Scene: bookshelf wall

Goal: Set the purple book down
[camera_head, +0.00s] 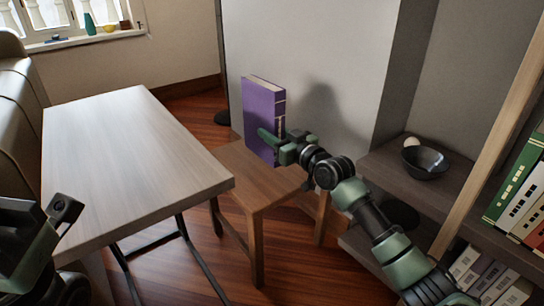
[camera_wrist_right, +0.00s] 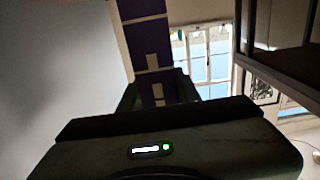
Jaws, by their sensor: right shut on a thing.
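The purple book (camera_head: 262,105) is upright in the head view, with its light page edges showing on top. My right gripper (camera_head: 273,142) is shut on the book near its lower part. The book's lower end is over the small wooden stool (camera_head: 262,187); I cannot tell whether it touches the seat. In the right wrist view the dark purple spine (camera_wrist_right: 143,33) with pale bands rises between the fingers. Parts of my left arm show at the lower left of the head view, but its fingertips do not show.
A wooden table (camera_head: 130,155) with a bare top stands left of the stool. A grey wall panel (camera_head: 330,60) is behind the book. At right, a shelf holds a dark bowl (camera_head: 425,163) and a green binder (camera_head: 515,180). A sofa (camera_head: 15,105) is at the left edge.

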